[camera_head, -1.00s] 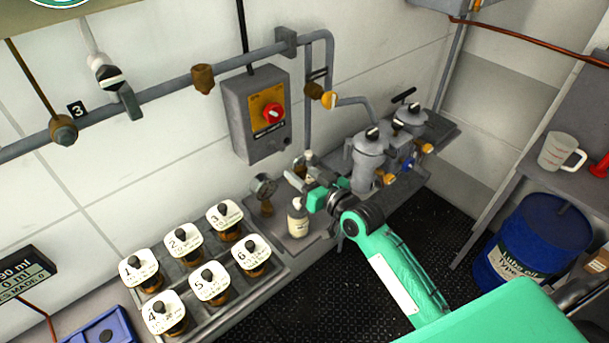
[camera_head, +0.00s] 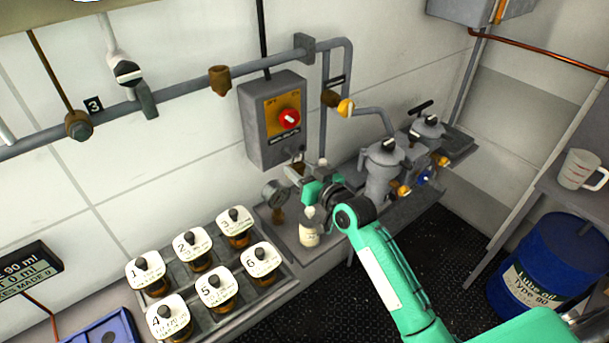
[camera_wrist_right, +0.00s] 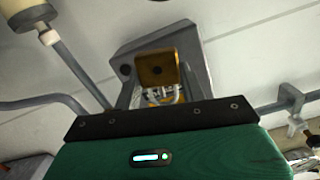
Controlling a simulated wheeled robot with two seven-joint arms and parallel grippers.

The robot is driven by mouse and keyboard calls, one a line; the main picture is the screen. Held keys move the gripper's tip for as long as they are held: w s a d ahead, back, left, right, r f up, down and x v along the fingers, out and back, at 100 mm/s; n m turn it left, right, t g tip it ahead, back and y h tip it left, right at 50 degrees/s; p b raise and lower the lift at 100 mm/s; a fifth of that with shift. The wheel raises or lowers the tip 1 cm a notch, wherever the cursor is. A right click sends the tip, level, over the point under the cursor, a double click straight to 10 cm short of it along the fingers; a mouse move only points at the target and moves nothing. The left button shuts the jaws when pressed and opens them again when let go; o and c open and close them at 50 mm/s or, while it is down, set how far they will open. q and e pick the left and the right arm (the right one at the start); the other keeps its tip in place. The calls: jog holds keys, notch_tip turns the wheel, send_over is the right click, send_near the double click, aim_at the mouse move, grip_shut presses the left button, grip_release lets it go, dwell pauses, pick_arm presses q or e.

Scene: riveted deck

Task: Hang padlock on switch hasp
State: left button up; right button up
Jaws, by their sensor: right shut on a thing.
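The grey switch box (camera_head: 256,141) with a red rotary knob (camera_head: 289,118) on a yellow plate is mounted on the wall. My right gripper (camera_head: 297,173) is just below its lower edge and shut on the padlock. The brass padlock (camera_head: 299,167) shows small at the fingertips in the head view. In the right wrist view the padlock's square body (camera_wrist_right: 157,69) stands between the fingers, in front of the grey box (camera_wrist_right: 128,50). The hasp cannot be made out, and I cannot tell whether the shackle touches it. My left gripper is not in view.
Grey filter housings (camera_head: 383,172) stand close on the right. Several numbered jars (camera_head: 216,288) sit in a rack at lower left. Pipes run along the wall.

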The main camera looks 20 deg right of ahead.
jog(key=shift+w+a, duration=0.2)
jog(key=shift+w, duration=0.35)
jog(key=shift+w+a+f+b, duration=0.2)
jog(key=shift+w+f+b, duration=0.2)
jog(key=shift+w+f, duration=0.15)
jog(key=o, duration=1.1)
jog(key=shift+f, duration=0.1)
